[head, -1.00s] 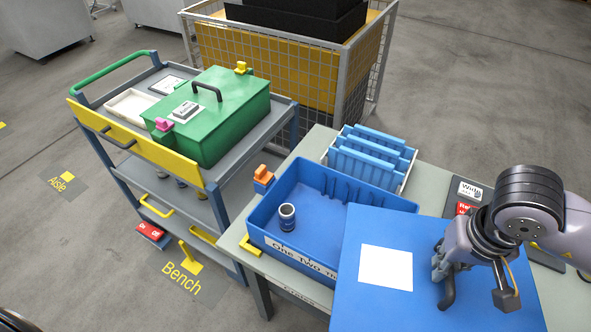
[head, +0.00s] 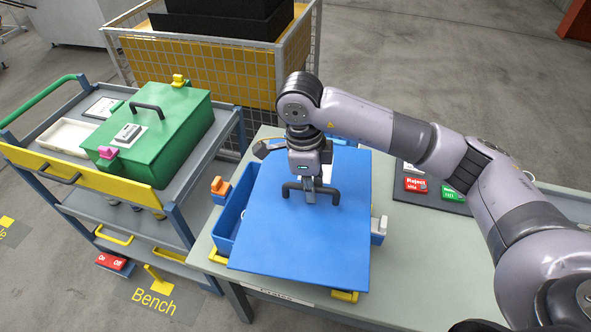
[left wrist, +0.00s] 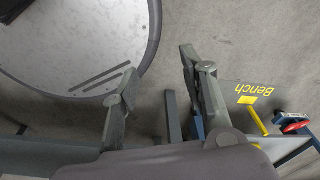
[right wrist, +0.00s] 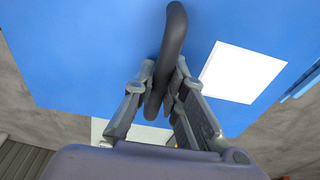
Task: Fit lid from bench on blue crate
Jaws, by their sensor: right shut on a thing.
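The blue lid (head: 300,235) is a flat panel with a dark bar handle (head: 327,193) and a white label, seen best in the right wrist view (right wrist: 242,72). My right gripper (head: 309,190) is shut on the middle of the handle. The lid is over the blue crate (head: 237,207) and hides most of it. A strip of the crate shows at the left, and the lid looks turned relative to it. I cannot tell whether lid and crate touch. My left gripper (left wrist: 157,68) is open and empty, seen only in the left wrist view.
An orange clip (head: 219,187) and a grey clip (head: 379,226) stand at the crate's sides. The bench (head: 425,260) is bare to the right, before a dark mat with buttons (head: 435,188). A cart with a green box (head: 165,135) stands left, a mesh cage (head: 262,95) behind.

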